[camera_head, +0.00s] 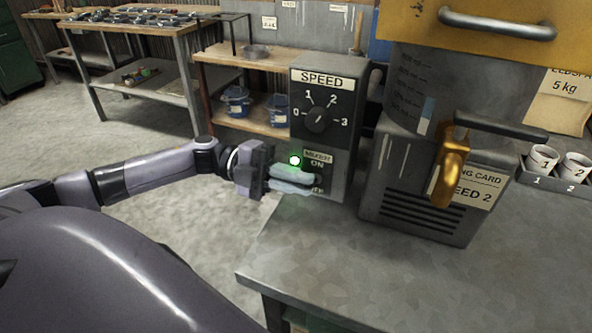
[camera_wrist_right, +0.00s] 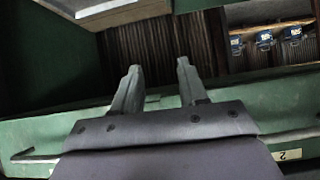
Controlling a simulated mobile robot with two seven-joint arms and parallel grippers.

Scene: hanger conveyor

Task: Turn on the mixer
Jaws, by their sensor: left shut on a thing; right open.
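The grey mixer control box (camera_head: 345,80) stands at the table's left edge. Its SPEED dial (camera_head: 319,119) has marks 0 to 3; I cannot tell its exact setting. Below it a green lamp (camera_head: 295,160) glows beside a label (camera_head: 318,158) reading "MIXER ON". My left gripper (camera_head: 300,183) is at the lower front of the box, shut on the mixer switch, which its fingers hide. The grey mixer (camera_head: 430,175) stands to the right. My right gripper (camera_wrist_right: 158,80) is open and empty in the right wrist view, over a green-edged drawer or cabinet.
A yellow part with a handle (camera_head: 497,22) overhangs the mixer. A tray (camera_head: 560,183) with white cups is at the right. The table's front (camera_head: 330,265) is clear. Shelves with blue items (camera_head: 237,102) stand behind the box.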

